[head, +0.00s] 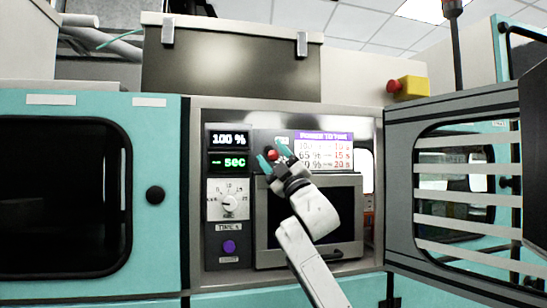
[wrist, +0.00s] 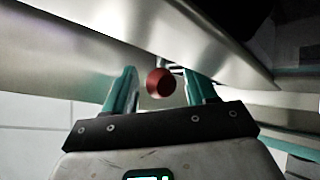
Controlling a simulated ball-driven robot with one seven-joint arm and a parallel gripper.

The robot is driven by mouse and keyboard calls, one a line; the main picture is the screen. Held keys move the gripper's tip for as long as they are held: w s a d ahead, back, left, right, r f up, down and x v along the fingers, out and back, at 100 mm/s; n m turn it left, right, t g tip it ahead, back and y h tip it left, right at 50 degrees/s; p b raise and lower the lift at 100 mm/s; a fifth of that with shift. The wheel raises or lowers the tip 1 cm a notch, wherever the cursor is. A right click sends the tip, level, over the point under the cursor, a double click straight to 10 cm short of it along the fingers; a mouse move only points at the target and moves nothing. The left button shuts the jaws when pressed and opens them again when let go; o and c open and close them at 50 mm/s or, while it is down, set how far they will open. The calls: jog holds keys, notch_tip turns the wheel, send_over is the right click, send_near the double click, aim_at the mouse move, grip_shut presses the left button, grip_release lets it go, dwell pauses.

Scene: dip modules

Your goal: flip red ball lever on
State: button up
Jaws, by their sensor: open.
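The red ball of the lever (head: 273,155) shows in the head view just above the screen door, between the fingers of my gripper (head: 269,158). In the wrist view the red ball (wrist: 160,83) sits between the two teal fingertips of my gripper (wrist: 161,78), with gaps on both sides. A short metal stem shows behind the ball. My gripper is open and holds nothing. Most of the lever's stem and its mount are hidden, so I cannot tell its position.
A panel with a dial (head: 230,204) and purple button (head: 229,247) stands left of the dark-windowed door (head: 345,215). A purple-headed sign (head: 322,150) is behind my gripper. The slatted door (head: 470,200) stands open at right. A red emergency button (head: 393,86) is above it.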

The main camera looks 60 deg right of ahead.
jog(key=b+v, duration=0.1)
jog(key=v, duration=1)
jog(key=shift+b, duration=0.3)
